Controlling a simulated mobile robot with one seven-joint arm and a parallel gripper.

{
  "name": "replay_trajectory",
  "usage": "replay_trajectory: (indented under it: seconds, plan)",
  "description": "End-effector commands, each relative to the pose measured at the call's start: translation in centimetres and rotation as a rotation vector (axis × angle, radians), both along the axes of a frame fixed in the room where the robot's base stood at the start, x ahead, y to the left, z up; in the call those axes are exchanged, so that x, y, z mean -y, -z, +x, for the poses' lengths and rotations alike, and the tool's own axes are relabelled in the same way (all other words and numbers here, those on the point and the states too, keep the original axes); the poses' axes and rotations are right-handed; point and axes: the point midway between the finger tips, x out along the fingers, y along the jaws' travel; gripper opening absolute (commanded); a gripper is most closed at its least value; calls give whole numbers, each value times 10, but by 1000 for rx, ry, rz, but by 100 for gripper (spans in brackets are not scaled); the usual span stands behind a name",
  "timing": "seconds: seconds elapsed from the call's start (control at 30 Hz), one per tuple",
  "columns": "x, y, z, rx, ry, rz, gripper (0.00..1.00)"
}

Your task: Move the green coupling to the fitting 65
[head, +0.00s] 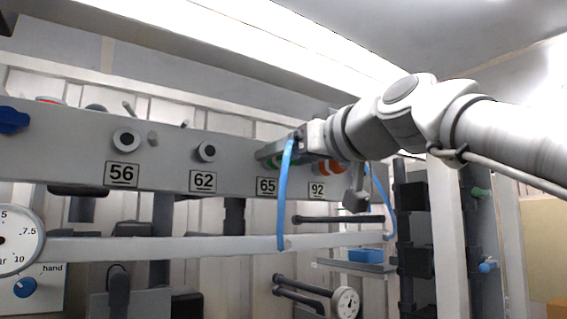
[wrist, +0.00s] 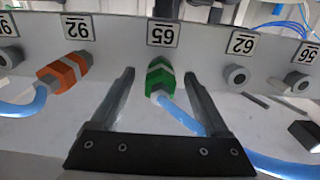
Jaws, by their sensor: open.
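The green coupling (wrist: 160,77) sits at the panel by the label 65 (wrist: 163,33), with a blue hose (wrist: 182,115) running from it. Fitting 65 itself is hidden behind the coupling. My gripper (wrist: 159,74) is open, with one finger on each side of the coupling and a visible gap to each. In the head view my gripper (head: 268,155) is at the panel above the label 65 (head: 266,186), and it mostly hides the green coupling (head: 278,164). The blue hose (head: 284,205) hangs down there.
An orange coupling (wrist: 64,73) with its own hose is on the panel by the label 92 (wrist: 77,27), beside my gripper. Fitting 62 (wrist: 238,76) and fitting 56 (wrist: 297,84) are bare. A grey rail (head: 170,249) runs below the panel (head: 60,160).

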Motion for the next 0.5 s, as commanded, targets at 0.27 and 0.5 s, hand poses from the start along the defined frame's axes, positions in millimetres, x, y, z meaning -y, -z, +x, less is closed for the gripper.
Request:
replay_trajectory:
  seconds: [0.27, 0.5]
  plan:
    - [25, 2, -36, 5, 2, 2, 79]
    - [58, 2, -86, 4, 2, 3, 79]
